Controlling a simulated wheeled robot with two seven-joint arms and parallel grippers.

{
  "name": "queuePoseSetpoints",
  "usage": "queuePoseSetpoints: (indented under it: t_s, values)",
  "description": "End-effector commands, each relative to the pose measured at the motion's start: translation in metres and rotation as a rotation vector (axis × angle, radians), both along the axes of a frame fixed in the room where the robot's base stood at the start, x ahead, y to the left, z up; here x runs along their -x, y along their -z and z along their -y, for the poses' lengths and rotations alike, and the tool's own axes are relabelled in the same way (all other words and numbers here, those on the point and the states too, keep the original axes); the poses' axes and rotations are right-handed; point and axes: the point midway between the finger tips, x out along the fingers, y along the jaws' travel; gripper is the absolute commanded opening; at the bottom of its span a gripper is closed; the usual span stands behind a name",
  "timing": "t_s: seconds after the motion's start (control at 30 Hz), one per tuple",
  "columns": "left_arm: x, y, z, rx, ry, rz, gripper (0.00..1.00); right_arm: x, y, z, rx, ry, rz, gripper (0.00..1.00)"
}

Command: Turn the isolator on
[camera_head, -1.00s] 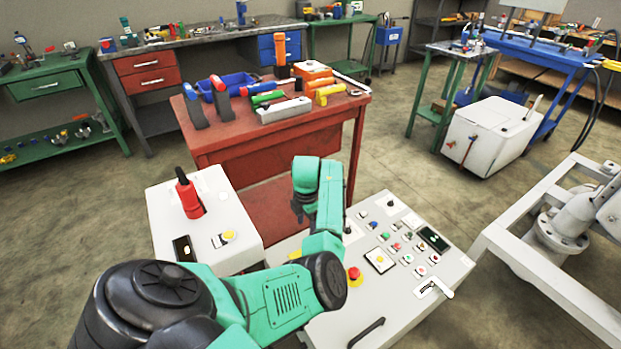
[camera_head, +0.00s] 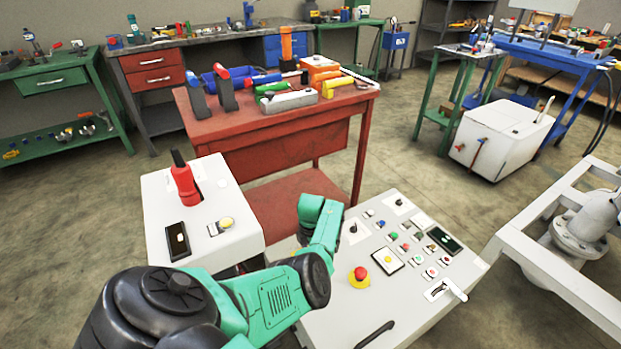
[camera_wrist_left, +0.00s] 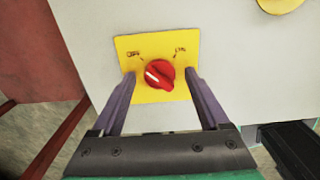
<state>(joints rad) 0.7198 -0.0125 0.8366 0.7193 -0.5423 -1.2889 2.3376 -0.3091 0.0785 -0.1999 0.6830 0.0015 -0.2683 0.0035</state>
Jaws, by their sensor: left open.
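The isolator is a red rotary knob (camera_wrist_left: 159,75) on a yellow plate (camera_wrist_left: 128,42) in the left wrist view, mounted on a pale grey panel. A white mark on the knob points to the upper left. Two small labels on the plate are too blurred to read. My left gripper (camera_wrist_left: 160,77) is open, one finger on each side of the knob. I cannot tell whether the fingers touch it. In the head view my green left arm reaches forward between the two control boxes, and its gripper and the knob are hidden. My right gripper is not in view.
A control console (camera_head: 345,315) with buttons and a red emergency stop (camera_head: 359,275) stands right of my arm. A white box (camera_head: 158,215) with a red-based lever (camera_head: 185,184) stands left. A red workbench (camera_head: 240,130) with tools is beyond.

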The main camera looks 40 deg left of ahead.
Motion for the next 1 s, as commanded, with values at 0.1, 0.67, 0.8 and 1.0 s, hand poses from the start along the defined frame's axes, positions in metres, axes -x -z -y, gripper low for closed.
queuePoseSetpoints:
  t_s: [0.1,0.67,0.8,1.0]
  values:
    - [0.0,-0.001,0.0,-0.001,0.0,0.0,0.78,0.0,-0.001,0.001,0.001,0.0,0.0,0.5]
    - [0.0,-0.002,0.0,-0.001,0.028,-0.001,0.0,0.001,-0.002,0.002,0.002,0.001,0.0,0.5]
    - [0.0,-0.002,-0.001,-0.001,0.078,-0.001,0.0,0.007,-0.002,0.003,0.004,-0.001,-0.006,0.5]
    - [0.0,-0.003,0.0,-0.002,0.209,0.001,0.0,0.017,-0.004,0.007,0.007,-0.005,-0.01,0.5]
